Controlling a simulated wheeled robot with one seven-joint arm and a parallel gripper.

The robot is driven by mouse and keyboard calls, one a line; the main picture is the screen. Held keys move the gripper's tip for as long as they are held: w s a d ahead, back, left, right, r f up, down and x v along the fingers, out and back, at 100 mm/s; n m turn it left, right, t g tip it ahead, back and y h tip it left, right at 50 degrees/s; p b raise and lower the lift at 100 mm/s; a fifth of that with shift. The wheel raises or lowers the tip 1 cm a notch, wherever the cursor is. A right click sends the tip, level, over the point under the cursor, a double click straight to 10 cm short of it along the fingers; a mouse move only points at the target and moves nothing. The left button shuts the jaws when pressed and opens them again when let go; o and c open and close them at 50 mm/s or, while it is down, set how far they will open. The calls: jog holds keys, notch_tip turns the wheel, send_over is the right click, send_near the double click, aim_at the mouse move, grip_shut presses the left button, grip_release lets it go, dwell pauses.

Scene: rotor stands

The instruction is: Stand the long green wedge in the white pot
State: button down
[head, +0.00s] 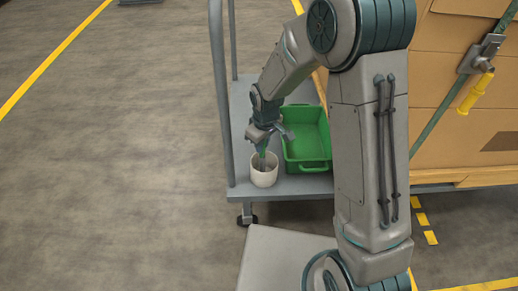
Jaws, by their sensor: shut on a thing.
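The white pot (264,175) stands upright on the grey deck of a cart, left of a green bin. My gripper (262,145) is directly above the pot, pointing down, and is shut on the long green wedge (262,153). Only a small green part of the wedge shows below the fingers. It points down, and its lower end overlaps the pot's opening. I cannot tell how deep it reaches or whether it touches the pot's bottom. My wrist hides the upper part of the wedge.
The green bin (308,165) stands close to the right of the pot. The cart (239,177) has an upright grey rail (219,90) at its left side. Stacked cardboard boxes (450,130) stand to the right. The floor at the left is clear.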

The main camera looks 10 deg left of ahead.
jog(key=f, duration=0.2)
jog(key=d+f, duration=0.1)
jog(key=shift+s+g, duration=0.3)
jog(key=shift+s, duration=0.05)
jog(key=shift+w+d+f, duration=0.1)
jog(key=shift+w+d, duration=0.15)
jog(key=shift+w, duration=0.5)
jog(key=c, duration=1.6)
grip_release()
jog(key=shift+w, duration=0.15)
jog(key=o, duration=0.3)
jog(key=shift+w+f, duration=0.1)
jog(key=shift+f, duration=0.05)
jog(key=shift+o, duration=0.2)
jog(key=shift+a+f, duration=0.1)
jog(key=shift+s+r, duration=0.2)
jog(key=shift+r, duration=0.1)
jog(key=shift+a+r, duration=0.1)
jog(key=shift+r, duration=0.25)
notch_tip(320, 180, up, 2)
jog(key=w+p, duration=0.1)
jog(key=p, duration=0.1)
notch_tip(320, 180, up, 12)
jog(key=r+p, duration=0.1)
jog(key=p, duration=0.3)
send_over(265, 152)
jog(key=w, duration=0.2)
jog(key=shift+s+r+t, duration=0.2)
jog(key=shift+r+t, duration=0.05)
jog(key=shift+t, duration=0.15)
